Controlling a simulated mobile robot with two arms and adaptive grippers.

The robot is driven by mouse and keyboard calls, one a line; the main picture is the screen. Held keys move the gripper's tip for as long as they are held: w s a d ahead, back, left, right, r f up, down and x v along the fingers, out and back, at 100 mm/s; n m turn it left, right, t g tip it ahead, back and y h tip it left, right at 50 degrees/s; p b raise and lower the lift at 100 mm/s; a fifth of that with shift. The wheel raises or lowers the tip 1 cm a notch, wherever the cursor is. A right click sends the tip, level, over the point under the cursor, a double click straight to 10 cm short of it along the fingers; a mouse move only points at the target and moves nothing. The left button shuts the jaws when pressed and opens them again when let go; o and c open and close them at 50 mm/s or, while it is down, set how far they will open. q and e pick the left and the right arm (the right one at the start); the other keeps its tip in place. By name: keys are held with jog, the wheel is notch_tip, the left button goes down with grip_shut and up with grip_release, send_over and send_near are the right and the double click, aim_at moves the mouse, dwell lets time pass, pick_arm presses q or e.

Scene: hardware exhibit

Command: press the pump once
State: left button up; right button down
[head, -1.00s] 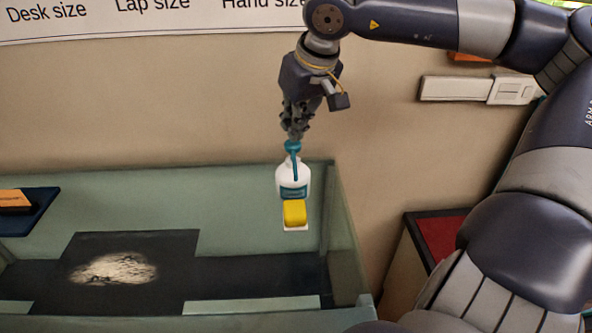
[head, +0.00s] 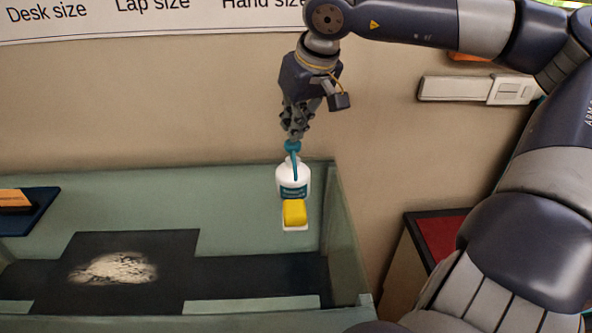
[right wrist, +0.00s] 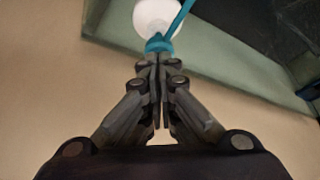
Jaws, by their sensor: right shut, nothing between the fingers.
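The pump bottle (head: 293,181) is white with a teal label and a teal pump head (head: 292,147). It stands upright at the back right of the green tub. My right gripper (head: 293,134) is shut and points down, with its fingertips at or just above the pump head. In the right wrist view the closed fingertips (right wrist: 156,64) meet the teal pump head (right wrist: 158,44), with the white bottle (right wrist: 157,14) beyond. Whether they touch is hard to tell. My left gripper is not in view.
A yellow sponge (head: 294,212) on a white holder sits in front of the bottle. The green tub (head: 130,205) has a dark panel (head: 185,262) with a pale patch. A blue tray with an orange item (head: 15,201) is at left. A red-topped cabinet (head: 440,238) stands right.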

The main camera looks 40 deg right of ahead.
aim_at(295, 143)
jog(key=shift+f, duration=0.15)
jog(key=shift+s+f+b, duration=0.1)
jog(key=shift+f+b, duration=1)
jog(key=shift+f, duration=0.25)
jog(key=shift+r, duration=0.25)
jog(key=shift+r+p, duration=1.15)
notch_tip(295, 143, up, 6)
jog(key=p, duration=0.5)
